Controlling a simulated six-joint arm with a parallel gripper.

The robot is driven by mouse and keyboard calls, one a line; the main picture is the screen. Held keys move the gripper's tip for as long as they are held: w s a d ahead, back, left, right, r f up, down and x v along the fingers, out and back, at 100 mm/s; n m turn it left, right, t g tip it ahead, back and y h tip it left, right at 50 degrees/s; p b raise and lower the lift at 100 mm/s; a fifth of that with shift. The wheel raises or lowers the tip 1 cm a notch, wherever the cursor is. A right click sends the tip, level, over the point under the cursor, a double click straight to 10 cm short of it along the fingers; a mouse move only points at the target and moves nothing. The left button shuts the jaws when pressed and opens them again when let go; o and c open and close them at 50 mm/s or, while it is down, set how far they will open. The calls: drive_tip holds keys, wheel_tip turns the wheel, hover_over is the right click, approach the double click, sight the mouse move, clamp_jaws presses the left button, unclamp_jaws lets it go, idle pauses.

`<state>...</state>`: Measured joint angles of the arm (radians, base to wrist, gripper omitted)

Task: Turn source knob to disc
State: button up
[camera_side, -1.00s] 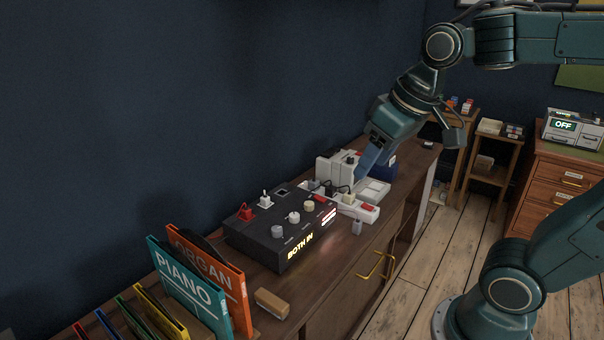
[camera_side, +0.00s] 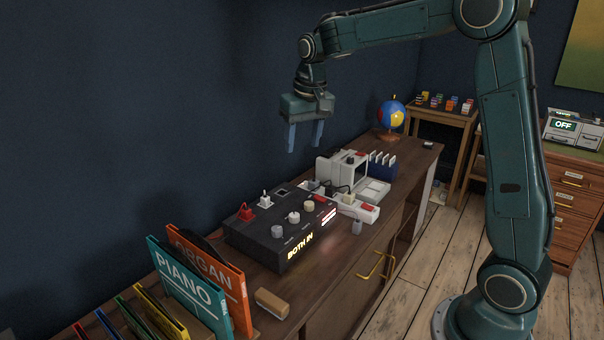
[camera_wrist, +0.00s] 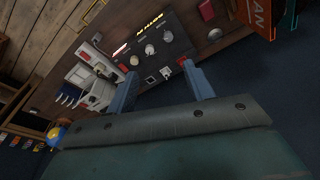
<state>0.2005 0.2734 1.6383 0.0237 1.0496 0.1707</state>
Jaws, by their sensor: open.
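The dark control box (camera_side: 262,236) sits on the wooden cabinet top, its lit front display reading "BOTH IN". Three round knobs stand in a row on its top: a grey one (camera_side: 277,231), a white one (camera_side: 294,217) and a cream one (camera_side: 309,206). Their labels are too small to read, so I cannot tell which is the source knob. A red switch (camera_side: 245,212) and a white switch (camera_side: 264,196) stand behind them. My gripper (camera_side: 305,150) is open and empty, pointing down above and behind the box. In the wrist view the box (camera_wrist: 165,25) shows beyond my fingers (camera_wrist: 163,88).
Orange and teal record sleeves (camera_side: 180,278) stand left of the box, with a wooden-backed brush (camera_side: 272,303) in front. A white device (camera_side: 345,175) and a power strip (camera_side: 352,207) stand close on the right. A globe (camera_side: 391,117) is farther back. The air above the box is clear.

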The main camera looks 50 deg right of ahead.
drive_tip(key=w+d+f+m+g, duration=0.1)
drive_tip(key=w+d+f, duration=0.4)
drive_tip(key=w+f, duration=0.25)
drive_tip(key=m+g, duration=0.1)
drive_tip(key=m, duration=0.1)
hover_over(294, 214)
wheel_tip(294, 214, down, 9)
drive_tip(key=shift+a+f, duration=0.15)
drive_tip(key=shift+f, duration=0.05)
drive_tip(key=shift+s+f, duration=0.1)
drive_tip(key=shift+f, duration=6.75)
drive_tip(key=c, duration=1)
drive_tip(key=shift+o, duration=0.2)
drive_tip(key=shift+n, duration=0.3)
